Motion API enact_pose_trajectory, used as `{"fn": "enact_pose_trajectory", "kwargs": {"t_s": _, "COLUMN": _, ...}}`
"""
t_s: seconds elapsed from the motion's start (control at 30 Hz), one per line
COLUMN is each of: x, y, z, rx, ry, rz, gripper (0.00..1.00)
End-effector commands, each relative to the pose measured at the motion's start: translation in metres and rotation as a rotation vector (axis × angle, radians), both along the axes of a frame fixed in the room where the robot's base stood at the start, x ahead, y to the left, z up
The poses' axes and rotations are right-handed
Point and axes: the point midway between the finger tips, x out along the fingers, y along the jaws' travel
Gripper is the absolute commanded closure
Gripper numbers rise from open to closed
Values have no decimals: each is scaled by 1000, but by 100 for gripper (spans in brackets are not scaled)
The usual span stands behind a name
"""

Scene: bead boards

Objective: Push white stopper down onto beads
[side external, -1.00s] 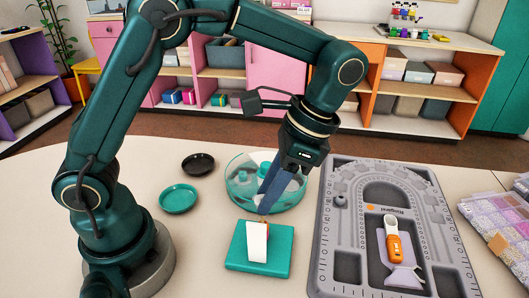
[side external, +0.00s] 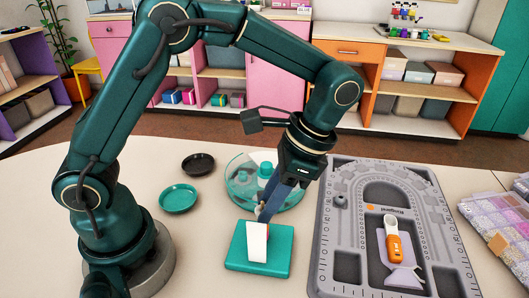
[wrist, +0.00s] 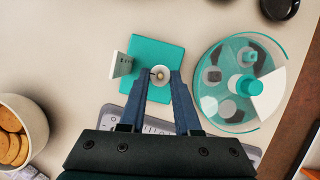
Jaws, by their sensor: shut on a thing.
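A teal square base (side external: 240,258) stands on the table with an upright white plate (side external: 257,243) on it; both also show in the wrist view, the base (wrist: 172,50) and the plate (wrist: 122,65). My gripper (side external: 262,212) is just above and behind the plate. In the wrist view my gripper (wrist: 160,76) is shut on the round white stopper (wrist: 161,70), with a thin dark line at its middle, over the base's edge. I cannot tell whether the stopper touches anything below.
A clear round container (side external: 238,180) with teal-capped parts stands behind the base. A grey bead board (side external: 325,235) lies to the right with an orange-and-white tool (side external: 394,242). Teal (side external: 178,199) and black (side external: 198,164) dishes are at left. A bowl of discs (wrist: 28,115) shows in the wrist view.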

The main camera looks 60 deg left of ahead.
Motion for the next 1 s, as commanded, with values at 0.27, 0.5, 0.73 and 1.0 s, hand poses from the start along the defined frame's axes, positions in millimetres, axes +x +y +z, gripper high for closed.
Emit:
{"fn": "enact_pose_trajectory", "kwargs": {"t_s": 0.27, "x": 0, "y": 0, "z": 0, "rx": 0, "ry": 0, "rz": 0, "gripper": 100}}
{"fn": "enact_pose_trajectory", "kwargs": {"t_s": 0.5, "x": 0, "y": 0, "z": -5, "rx": 1, "ry": 1, "rz": 0, "gripper": 100}}
{"fn": "enact_pose_trajectory", "kwargs": {"t_s": 0.73, "x": 0, "y": 0, "z": -12, "rx": 1, "ry": 1, "rz": 0, "gripper": 100}}
{"fn": "enact_pose_trajectory", "kwargs": {"t_s": 1.0, "x": 0, "y": 0, "z": -17, "rx": -1, "ry": -1, "rz": 0, "gripper": 100}}
